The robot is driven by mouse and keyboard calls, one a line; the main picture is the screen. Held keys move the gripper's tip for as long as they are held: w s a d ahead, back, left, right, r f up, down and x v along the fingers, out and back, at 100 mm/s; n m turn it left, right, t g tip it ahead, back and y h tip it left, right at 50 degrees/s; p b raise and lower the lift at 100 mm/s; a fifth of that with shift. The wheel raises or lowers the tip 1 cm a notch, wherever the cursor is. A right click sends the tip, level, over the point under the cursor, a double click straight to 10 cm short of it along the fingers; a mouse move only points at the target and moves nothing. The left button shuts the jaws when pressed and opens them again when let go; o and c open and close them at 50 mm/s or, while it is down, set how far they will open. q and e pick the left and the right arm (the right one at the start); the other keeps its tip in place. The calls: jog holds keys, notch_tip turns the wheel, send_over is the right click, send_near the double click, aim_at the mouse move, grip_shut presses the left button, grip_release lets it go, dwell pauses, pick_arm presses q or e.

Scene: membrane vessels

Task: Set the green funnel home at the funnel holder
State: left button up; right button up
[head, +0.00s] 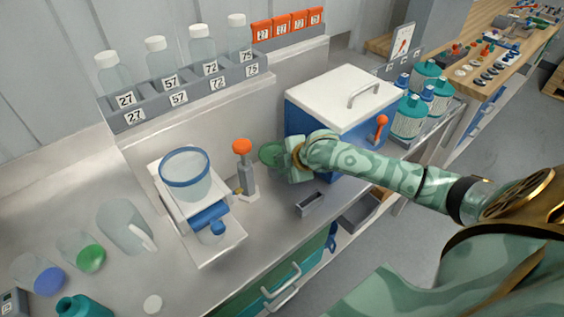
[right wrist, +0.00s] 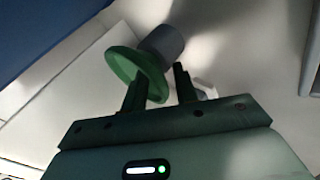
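The green funnel (head: 271,153) is on the bench side of my right gripper in the head view, left of the blue box. In the right wrist view the green funnel (right wrist: 122,64) shows its wide round rim, tilted, with a grey cylinder (right wrist: 163,44) right behind it. I cannot tell whether that cylinder is the funnel holder. My right gripper (head: 285,156) is at the funnel. In its wrist view the fingers (right wrist: 160,72) stand apart; the left finger overlaps the rim, and a gap shows before the right finger. My left gripper is out of view.
A blue box with white lid (head: 340,90) stands close behind my right gripper. An orange-topped grey post (head: 246,172) and a blue-rimmed clear vessel (head: 185,180) stand left. A slotted grey block (head: 311,204) is in front. Numbered bottles (head: 158,65) line the back rack.

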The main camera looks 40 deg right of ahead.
jog(key=p+v, duration=0.5)
jog(key=v, duration=1.1)
jog(key=shift+r, duration=0.2)
